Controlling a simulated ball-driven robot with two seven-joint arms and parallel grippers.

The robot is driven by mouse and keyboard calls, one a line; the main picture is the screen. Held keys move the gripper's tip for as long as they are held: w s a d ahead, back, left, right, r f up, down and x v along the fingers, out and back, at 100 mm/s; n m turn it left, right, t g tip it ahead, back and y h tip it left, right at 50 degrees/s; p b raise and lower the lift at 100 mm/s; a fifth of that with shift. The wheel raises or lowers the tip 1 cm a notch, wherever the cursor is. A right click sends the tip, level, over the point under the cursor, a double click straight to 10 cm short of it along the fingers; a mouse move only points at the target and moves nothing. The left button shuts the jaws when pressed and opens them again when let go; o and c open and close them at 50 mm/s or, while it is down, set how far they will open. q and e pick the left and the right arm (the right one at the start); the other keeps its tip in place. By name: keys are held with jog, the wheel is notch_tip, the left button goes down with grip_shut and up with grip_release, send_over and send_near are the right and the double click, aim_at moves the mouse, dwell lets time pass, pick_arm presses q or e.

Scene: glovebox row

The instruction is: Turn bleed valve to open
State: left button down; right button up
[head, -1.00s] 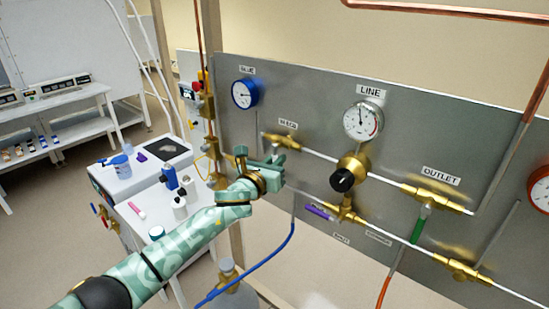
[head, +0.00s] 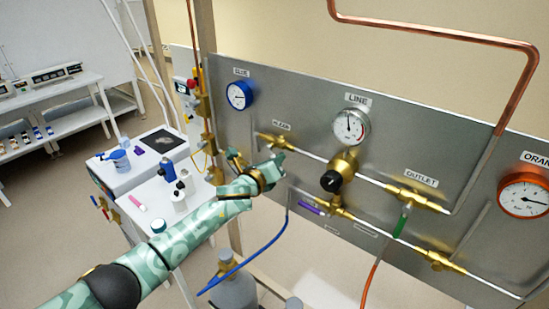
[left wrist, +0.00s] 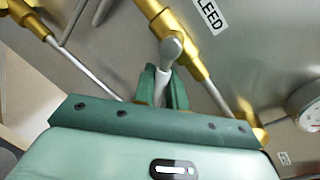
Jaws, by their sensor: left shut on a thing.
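The bleed valve is a brass fitting on the panel, under a label ending in "LEED" in the left wrist view, where its brass body (left wrist: 182,38) shows at the top. In the head view the brass valve (head: 276,141) is at the panel's upper left. Its grey lever (left wrist: 171,50) has a rounded end and a pale stem. My left gripper (left wrist: 164,88) is shut on the lever, with a green finger on each side of it. In the head view my left gripper (head: 272,168) is just below the valve and largely covers the lever. My right gripper is out of view.
The grey panel (head: 400,150) carries a blue gauge (head: 240,95), a line gauge (head: 351,126), a black regulator knob (head: 331,181), an orange gauge (head: 524,195) and an outlet valve with green lever (head: 402,222). A blue hose (head: 262,257) hangs below my gripper.

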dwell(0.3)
pick_arm(q)
jog(key=c, duration=1.5)
grip_release()
jog(key=shift+s, duration=0.1)
jog(key=shift+s+a, duration=0.15)
jog(key=shift+a, duration=0.05)
jog(key=p+v, duration=0.2)
jog(key=v, duration=1.3)
jog(key=shift+s, duration=0.45)
jog(key=shift+a, duration=0.1)
